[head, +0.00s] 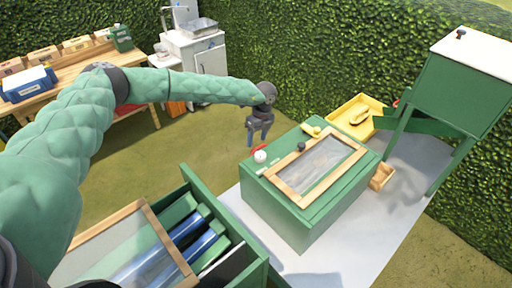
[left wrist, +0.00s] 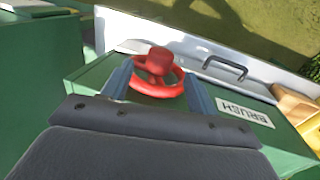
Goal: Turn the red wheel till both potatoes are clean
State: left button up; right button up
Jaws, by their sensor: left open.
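The red wheel (head: 256,149) sits at the left end of a green box (head: 300,210) with a wood-framed window in its top. My left gripper (head: 258,138) is above the wheel, pointing down. In the left wrist view the red wheel (left wrist: 157,88) with its raised hub shows between the two open fingers of the left gripper (left wrist: 159,72). I cannot tell whether they touch it. The box window (head: 318,168) is hazy, and I cannot make out potatoes through it. My right gripper is not in view.
A label reading BRUSH (left wrist: 245,112) is beside the wheel. A yellow tray (head: 345,112) lies behind the box, a green hopper (head: 462,92) stands at right. A green crate (head: 235,238) with blue rollers is in front.

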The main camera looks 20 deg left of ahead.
pick_arm(q)
jog(key=f, duration=0.1)
jog(key=f+p, duration=0.1)
jog(key=f, duration=0.1)
jog(key=f+p, duration=0.1)
jog(key=shift+s+a+f, duration=0.1)
jog(key=shift+s+f, duration=0.15)
jog(key=shift+s, duration=0.05)
jog(key=shift+s+a+f+p, duration=0.15)
jog(key=shift+f+p, duration=0.3)
jog(key=shift+f, duration=0.3)
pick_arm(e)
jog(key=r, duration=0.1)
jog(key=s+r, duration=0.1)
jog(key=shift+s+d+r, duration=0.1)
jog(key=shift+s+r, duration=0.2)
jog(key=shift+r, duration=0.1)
pick_arm(q)
jog(key=shift+c, duration=0.5)
jog(key=c, duration=0.9)
